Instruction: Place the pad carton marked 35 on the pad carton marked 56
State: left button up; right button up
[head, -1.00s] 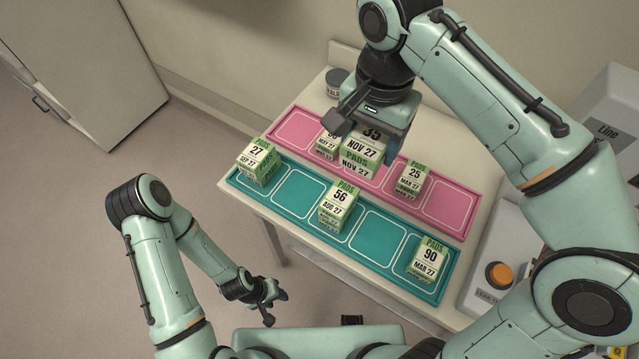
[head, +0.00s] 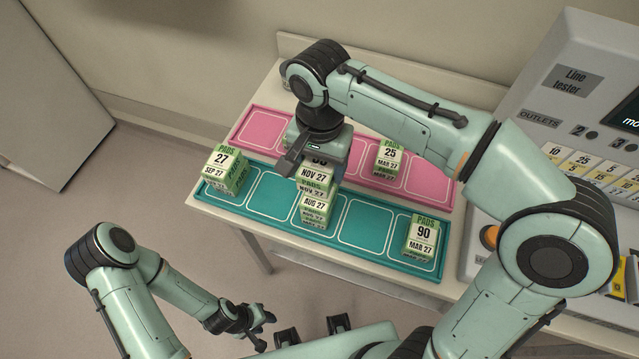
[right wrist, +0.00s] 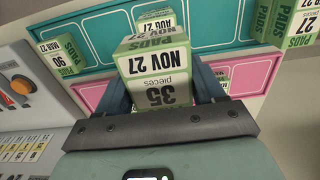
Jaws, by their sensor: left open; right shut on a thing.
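The green-and-white pad carton marked 35 (head: 315,176) is between the fingers of my right gripper (head: 322,158), which is shut on it. The right wrist view shows this carton (right wrist: 158,72) large and close, its 35 readable. The pad carton marked 56 (head: 314,211) stands on the teal mat; the held carton overlaps its upper part in the head view and hides its number. It also shows beyond the held carton in the right wrist view (right wrist: 162,17). I cannot tell whether the two touch. My left gripper (head: 258,331) is open and empty, low at the front, away from the table.
The teal mat (head: 366,226) also bears carton 27 (head: 226,169) at left and carton 90 (head: 421,237) at right. Carton 25 (head: 388,158) stands on the pink mat (head: 262,130) behind. The line tester (head: 560,100) stands at the right.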

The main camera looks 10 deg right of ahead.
pick_arm(q)
jog(key=shift+s+f+b, duration=0.4)
jog(key=shift+f+b, duration=0.05)
jog(key=shift+f, duration=0.2)
pick_arm(e)
jog(key=shift+f, duration=3.05)
jog(key=shift+w+f, duration=0.1)
jog(key=shift+f, duration=0.15)
pick_arm(q)
jog(key=shift+f, duration=0.1)
pick_arm(e)
jog(key=o, duration=1.2)
